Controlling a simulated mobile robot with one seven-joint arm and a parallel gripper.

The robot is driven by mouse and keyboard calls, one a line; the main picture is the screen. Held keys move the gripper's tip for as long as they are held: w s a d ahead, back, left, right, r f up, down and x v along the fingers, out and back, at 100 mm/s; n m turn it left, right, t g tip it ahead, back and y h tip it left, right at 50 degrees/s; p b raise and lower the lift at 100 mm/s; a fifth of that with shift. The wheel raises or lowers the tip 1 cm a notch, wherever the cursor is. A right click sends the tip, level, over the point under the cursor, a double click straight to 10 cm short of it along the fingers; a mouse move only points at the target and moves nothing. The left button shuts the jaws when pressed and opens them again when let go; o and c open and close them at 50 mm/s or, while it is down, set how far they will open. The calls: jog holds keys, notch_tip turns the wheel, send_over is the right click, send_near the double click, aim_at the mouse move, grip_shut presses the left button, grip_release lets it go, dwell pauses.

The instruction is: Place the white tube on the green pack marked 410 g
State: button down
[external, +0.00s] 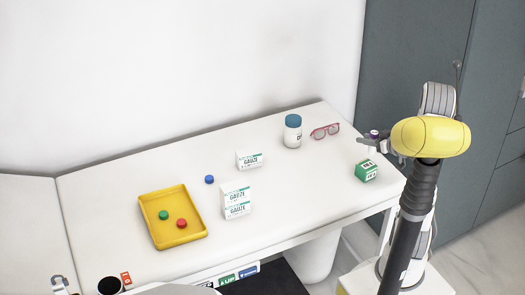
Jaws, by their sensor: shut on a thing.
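The green pack (366,173) sits near the right end of the white table, with white markings too small to read. My gripper (368,141) is just above it in the external view, shut on a small white tube (373,149) with a dark purple end. The tube appears upright, directly over the pack's top. Whether its lower end touches the pack I cannot tell. The gripper's fingers hide part of the tube.
A white bottle with a blue lid (293,133) and red glasses (325,131) stand left of my gripper. A blue cap (209,179) and a yellow tray (197,231) with two caps are further left.

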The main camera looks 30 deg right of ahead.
jog(key=shift+w+a+f, duration=0.3)
jog(key=shift+w+f, duration=0.05)
jog(key=shift+f, duration=0.1)
jog(key=shift+f+b, duration=1.15)
jog(key=shift+f, duration=0.65)
jog(key=shift+f, duration=0.2)
jog(key=c, duration=0.6)
grip_release()
jog(key=shift+r, duration=0.1)
